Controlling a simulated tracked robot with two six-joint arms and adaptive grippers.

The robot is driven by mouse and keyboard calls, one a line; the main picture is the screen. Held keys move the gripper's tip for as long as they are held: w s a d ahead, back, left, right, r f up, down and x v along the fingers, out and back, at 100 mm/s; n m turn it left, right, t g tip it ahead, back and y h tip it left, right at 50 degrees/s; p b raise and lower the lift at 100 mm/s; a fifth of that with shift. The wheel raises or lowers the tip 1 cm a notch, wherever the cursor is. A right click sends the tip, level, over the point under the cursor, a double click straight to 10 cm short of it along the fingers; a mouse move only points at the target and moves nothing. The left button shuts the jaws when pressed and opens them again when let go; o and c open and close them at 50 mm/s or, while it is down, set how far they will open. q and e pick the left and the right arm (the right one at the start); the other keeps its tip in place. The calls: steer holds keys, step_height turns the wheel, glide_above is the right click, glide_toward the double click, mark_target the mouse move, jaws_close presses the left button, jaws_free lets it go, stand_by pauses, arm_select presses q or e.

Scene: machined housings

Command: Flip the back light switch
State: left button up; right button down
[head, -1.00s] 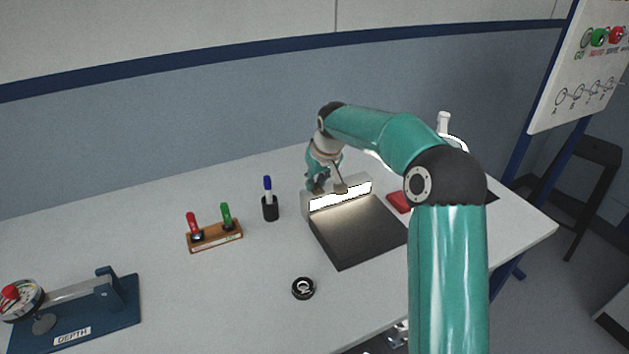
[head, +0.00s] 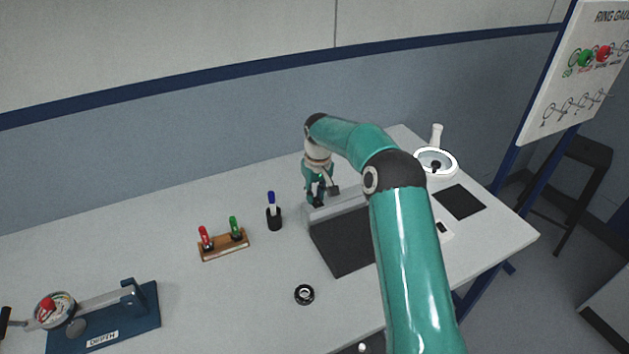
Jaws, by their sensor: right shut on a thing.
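The back light is a low grey bar (head: 346,205) at the back edge of a dark mat (head: 340,245). Its front face is grey and unlit. My right gripper (head: 322,198) is down at the left end of the bar and is shut. The switch itself is too small or hidden behind the fingers to make out. My right arm covers the right part of the bar and mat. My left gripper is not in view.
A pen holder (head: 274,218), a wooden rack (head: 224,245) with red and green gauges, a black ring (head: 304,294) and a blue depth stand (head: 110,318) are on the left. A ring magnifier (head: 435,162) and dark pad (head: 460,202) are on the right.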

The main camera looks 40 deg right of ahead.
steer(key=shift+w+r+p, duration=0.2)
steer(key=shift+r+p, duration=0.25)
steer(key=shift+p, duration=0.25)
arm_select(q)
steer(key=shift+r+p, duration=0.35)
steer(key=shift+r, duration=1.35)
arm_select(e)
steer(key=shift+f+g+y, duration=0.3)
steer(key=shift+f+g, duration=0.1)
steer(key=shift+g, duration=0.4)
steer(key=c, duration=1)
jaws_free()
steer(key=shift+f, duration=0.1)
steer(key=shift+c, duration=0.2)
step_height(320, 180, up, 7)
steer(key=shift+w+r, duration=0.2)
steer(key=shift+d, duration=0.1)
